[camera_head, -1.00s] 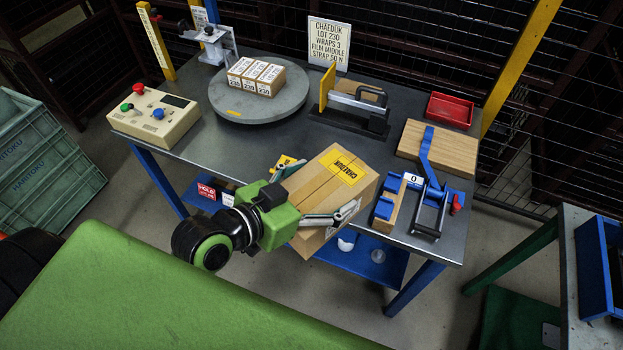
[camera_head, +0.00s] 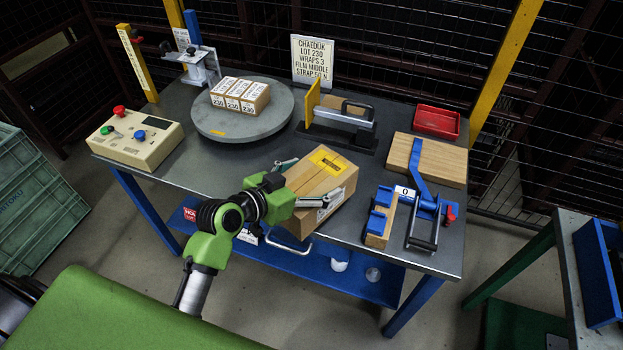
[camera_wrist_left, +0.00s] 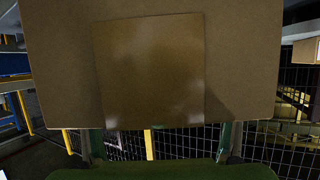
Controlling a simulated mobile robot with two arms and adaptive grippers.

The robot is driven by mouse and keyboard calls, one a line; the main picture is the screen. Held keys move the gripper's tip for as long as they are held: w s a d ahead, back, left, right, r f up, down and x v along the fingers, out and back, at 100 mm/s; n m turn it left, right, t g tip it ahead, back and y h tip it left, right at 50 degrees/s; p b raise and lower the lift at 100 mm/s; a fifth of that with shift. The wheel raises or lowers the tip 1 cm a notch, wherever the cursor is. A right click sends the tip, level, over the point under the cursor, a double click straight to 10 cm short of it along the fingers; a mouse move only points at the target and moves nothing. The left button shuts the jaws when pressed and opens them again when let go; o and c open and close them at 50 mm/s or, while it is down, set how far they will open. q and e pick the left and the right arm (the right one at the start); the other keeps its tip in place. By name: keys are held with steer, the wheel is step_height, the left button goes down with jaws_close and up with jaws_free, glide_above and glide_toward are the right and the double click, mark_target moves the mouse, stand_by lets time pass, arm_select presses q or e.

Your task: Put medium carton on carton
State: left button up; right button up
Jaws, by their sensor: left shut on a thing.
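My left gripper (camera_head: 302,183) is shut on a brown carton (camera_head: 303,178) with a yellow label on top, its fingers on two opposite sides. The carton is at the table's front edge, partly in front of it; I cannot tell whether it touches the table. In the left wrist view the carton's plain face (camera_wrist_left: 150,70) fills most of the upper picture. My right gripper does not show.
A control box (camera_head: 140,150) stands at the table's left. A strapping-type tool (camera_head: 340,118) stands behind the held carton. A blue clamp device (camera_head: 422,215), wooden block (camera_head: 450,160) and red tray (camera_head: 437,122) occupy the right. Bare tabletop lies between turntable and held carton.

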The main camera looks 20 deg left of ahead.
arm_select(q)
steer(key=shift+w+a+f, duration=0.1)
steer(key=shift+w+f, duration=0.1)
steer(key=shift+w, duration=0.2)
steer(key=shift+f, duration=1.35)
steer(key=o, duration=2)
steer(key=shift+s+f, duration=0.15)
steer(key=shift+f, duration=0.2)
steer(key=shift+o, duration=0.5)
steer(key=shift+r, duration=0.1)
